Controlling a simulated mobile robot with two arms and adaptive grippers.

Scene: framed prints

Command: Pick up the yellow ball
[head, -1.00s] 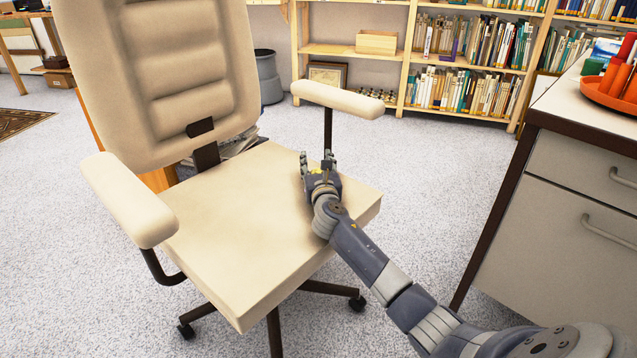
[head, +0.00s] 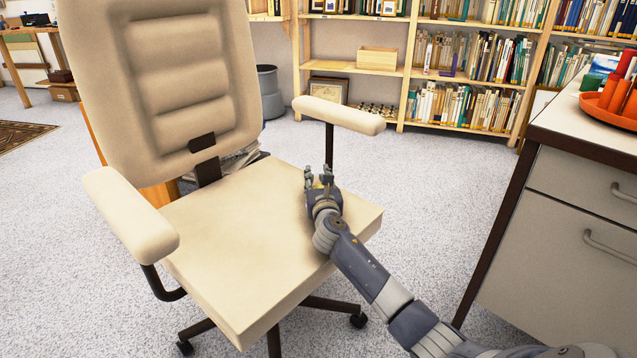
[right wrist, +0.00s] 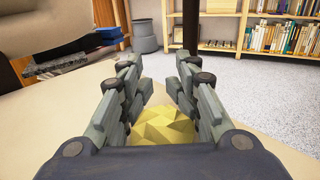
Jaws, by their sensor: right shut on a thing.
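The yellow ball (right wrist: 162,128), with a faceted surface, sits low between the fingers of my right gripper (right wrist: 160,92) in the right wrist view. The gripper is shut on it, with the fingertips apart beyond it. The palm hides its near part. In the head view my right gripper (head: 319,178) is over the right side of the cream chair seat (head: 235,235), and the ball is mostly hidden by the hand. Whether the ball touches the seat cannot be told. My left gripper is not in view.
The chair's right armrest (head: 339,114) stands just beyond the gripper, and its left armrest (head: 130,215) is across the seat. A drawer cabinet (head: 560,235) with an orange tray (head: 610,112) is at right. Bookshelves (head: 407,70) stand behind. Carpet between them is clear.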

